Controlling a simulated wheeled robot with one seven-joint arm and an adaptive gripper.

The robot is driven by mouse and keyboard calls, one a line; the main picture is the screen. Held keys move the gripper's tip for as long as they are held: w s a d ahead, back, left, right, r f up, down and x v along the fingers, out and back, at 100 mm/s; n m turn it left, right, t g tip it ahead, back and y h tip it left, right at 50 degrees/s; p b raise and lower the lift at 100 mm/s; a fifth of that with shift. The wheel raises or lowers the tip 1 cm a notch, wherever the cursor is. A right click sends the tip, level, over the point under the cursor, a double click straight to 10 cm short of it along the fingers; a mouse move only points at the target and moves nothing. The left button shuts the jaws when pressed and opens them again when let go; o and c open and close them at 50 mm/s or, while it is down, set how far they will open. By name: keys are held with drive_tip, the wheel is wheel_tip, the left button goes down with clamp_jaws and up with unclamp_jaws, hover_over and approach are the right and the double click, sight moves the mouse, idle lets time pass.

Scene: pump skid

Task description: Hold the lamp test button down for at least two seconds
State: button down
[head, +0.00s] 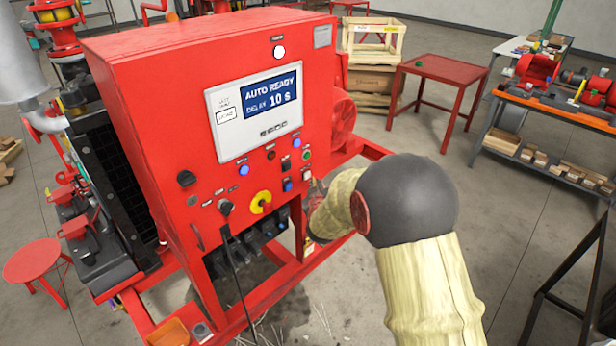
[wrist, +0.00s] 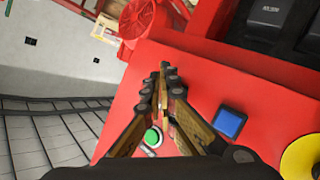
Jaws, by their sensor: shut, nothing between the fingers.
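The red control cabinet (head: 240,110) carries a front panel of small buttons and lamps. Their labels are too small to read, so I cannot tell which is the lamp test button.
The display (head: 270,95) reads "AUTO READY" and "DELAY 10 s". A black cable (head: 232,255) hangs from the cabinet front. A red frame rail (head: 365,150) runs beside the cabinet. A red table (head: 440,70) and an orange workbench (head: 550,105) stand farther right.

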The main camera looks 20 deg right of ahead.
drive_tip(key=shift+w, duration=0.1)
drive_tip(key=shift+w+a, duration=0.15)
drive_tip(key=shift+w, duration=0.15)
drive_tip(key=shift+w+a, duration=0.15)
drive_tip(key=shift+w, duration=0.25)
idle(0.9)
idle(3.1)
drive_tip(key=shift+s+d+b, duration=0.3)
drive_tip(key=shift+s+b, duration=0.1)
drive_tip(key=shift+s, duration=0.4)
drive_tip(key=s, duration=0.1)
drive_tip(key=s+d, duration=0.1)
drive_tip(key=s, duration=0.1)
drive_tip(key=s+b, duration=0.1)
drive_tip(key=shift+s+d, duration=0.35)
idle(0.3)
